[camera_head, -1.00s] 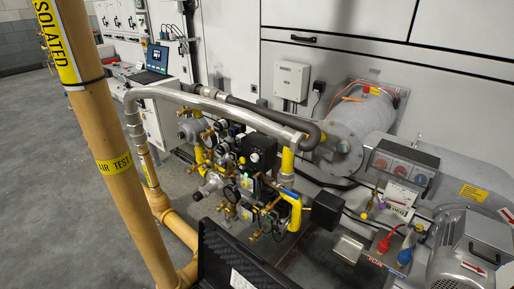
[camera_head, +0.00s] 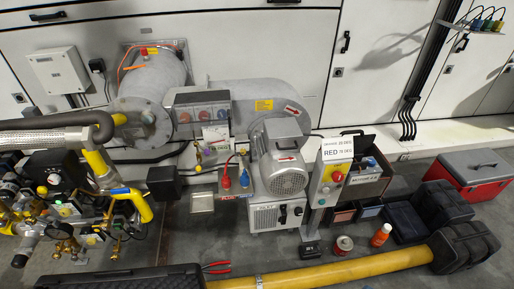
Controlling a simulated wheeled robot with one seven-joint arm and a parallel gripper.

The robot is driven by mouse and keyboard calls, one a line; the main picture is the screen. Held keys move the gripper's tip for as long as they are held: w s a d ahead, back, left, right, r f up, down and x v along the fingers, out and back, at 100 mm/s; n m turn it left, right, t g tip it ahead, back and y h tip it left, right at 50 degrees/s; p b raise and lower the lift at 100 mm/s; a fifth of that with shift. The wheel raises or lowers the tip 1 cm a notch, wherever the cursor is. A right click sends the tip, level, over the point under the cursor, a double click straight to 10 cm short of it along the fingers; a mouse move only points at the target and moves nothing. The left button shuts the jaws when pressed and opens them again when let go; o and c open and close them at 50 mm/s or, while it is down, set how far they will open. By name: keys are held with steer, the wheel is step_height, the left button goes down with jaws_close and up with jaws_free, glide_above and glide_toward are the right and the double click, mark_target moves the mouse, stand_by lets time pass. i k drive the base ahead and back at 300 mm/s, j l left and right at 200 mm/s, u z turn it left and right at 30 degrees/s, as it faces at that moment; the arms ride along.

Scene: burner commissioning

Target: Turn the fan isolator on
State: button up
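The grey fan motor (camera_head: 283,172) stands at the middle, in front of a round grey fan housing (camera_head: 245,100) with a red arrow label. To its right, a grey box on a post (camera_head: 325,188) carries a red knob on yellow (camera_head: 336,177) and another small control below it. It resembles an isolator, but I can read no label naming it and cannot tell its position. A white unit (camera_head: 264,218) with black handles or knobs sits under the motor. My gripper is not in view.
A yellow pipe (camera_head: 340,270) crosses the floor in front. Black cases (camera_head: 465,245), a red-and-grey toolbox (camera_head: 475,175), an orange bottle (camera_head: 381,235) and red pliers (camera_head: 216,267) lie around. Yellow gas pipework (camera_head: 140,205) fills the left.

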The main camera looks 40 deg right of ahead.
mark_target(337, 177)
steer(key=z, duration=1.15)
